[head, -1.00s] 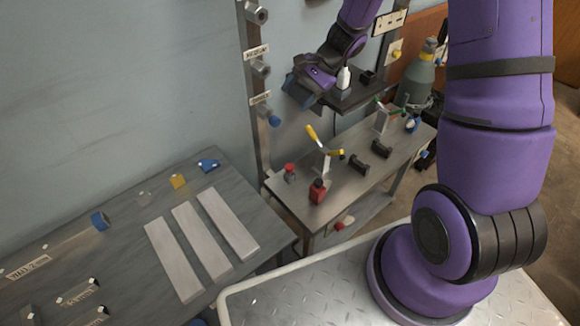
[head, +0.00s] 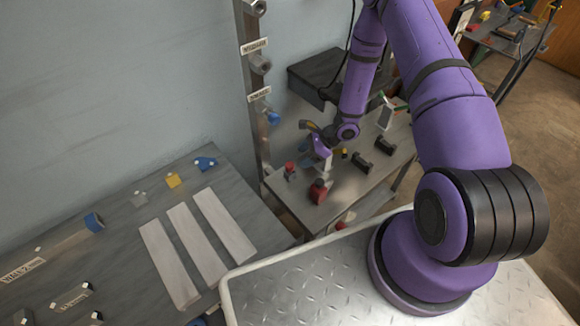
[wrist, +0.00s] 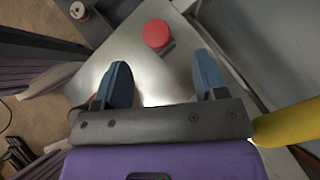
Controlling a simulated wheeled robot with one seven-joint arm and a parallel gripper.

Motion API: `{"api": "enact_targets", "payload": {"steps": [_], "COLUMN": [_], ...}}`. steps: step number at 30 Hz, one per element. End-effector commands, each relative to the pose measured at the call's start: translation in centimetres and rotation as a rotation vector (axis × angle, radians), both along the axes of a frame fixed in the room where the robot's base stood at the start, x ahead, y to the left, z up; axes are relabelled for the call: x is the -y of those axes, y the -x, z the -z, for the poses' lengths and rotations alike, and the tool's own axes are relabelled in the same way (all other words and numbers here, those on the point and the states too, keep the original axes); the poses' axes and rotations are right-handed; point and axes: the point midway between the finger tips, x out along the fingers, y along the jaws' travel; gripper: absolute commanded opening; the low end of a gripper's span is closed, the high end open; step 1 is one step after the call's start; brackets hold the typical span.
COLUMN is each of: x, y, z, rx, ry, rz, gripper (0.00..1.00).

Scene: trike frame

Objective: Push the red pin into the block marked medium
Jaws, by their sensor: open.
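A red round cap (wrist: 155,33) shows in the wrist view, on the grey metal table just beyond my fingertips. It looks like the top of the small red-and-grey piece (head: 290,170) near the table's left end in the head view; whether this is the red pin is not certain. My gripper (wrist: 160,72) is open and empty, its two blue fingers apart and short of the cap. In the head view my gripper (head: 316,148) is low over the table. Labelled blocks (head: 260,65) stick out of the upright post by the wall; their labels are too small to read surely.
A yellow handle (wrist: 290,120) lies close on the right of my gripper in the wrist view. A red piece with a dark top (head: 318,191) and black blocks (head: 360,164) stand on the metal table (head: 325,216). The grey bench (head: 110,225) at left holds flat pale bars.

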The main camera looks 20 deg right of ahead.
Motion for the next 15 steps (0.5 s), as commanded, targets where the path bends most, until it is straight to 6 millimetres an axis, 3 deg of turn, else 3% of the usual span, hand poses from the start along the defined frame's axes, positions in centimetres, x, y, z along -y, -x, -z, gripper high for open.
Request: {"api": "enact_targets", "payload": {"steps": [15], "x": [-3.6], "y": [-0.6], "z": [3.3], "rx": [-0.003], "ry": [-0.002], "rz": [-0.001], "gripper": [0.65]}}
